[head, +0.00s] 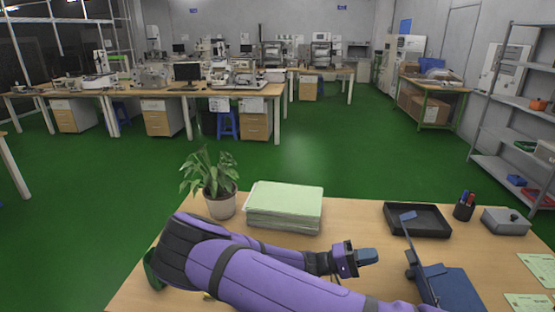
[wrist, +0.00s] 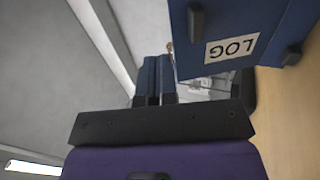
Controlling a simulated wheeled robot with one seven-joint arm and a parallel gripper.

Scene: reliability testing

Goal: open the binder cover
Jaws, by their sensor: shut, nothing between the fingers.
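The blue binder (head: 452,288) lies at the right front of the table. Its cover (head: 418,258) stands raised, seen nearly edge-on in the head view. In the wrist view the cover (wrist: 262,22) shows a blue face with a white LOG label, upside down, and dark tabs. My gripper (head: 368,256) is just left of the raised cover, its fingers pointing towards it. In the wrist view the two blue fingers (wrist: 158,66) are together and empty, beside the cover's left edge. I cannot tell whether they touch it. The binder's inside is mostly hidden.
A black tray (head: 393,222) is behind the binder, with a pen cup (head: 463,208) and a grey box (head: 506,221) to its right. A stack of green paper (head: 285,204) and a potted plant (head: 221,204) stand behind my arm. Green sheets (head: 537,268) lie at the right edge.

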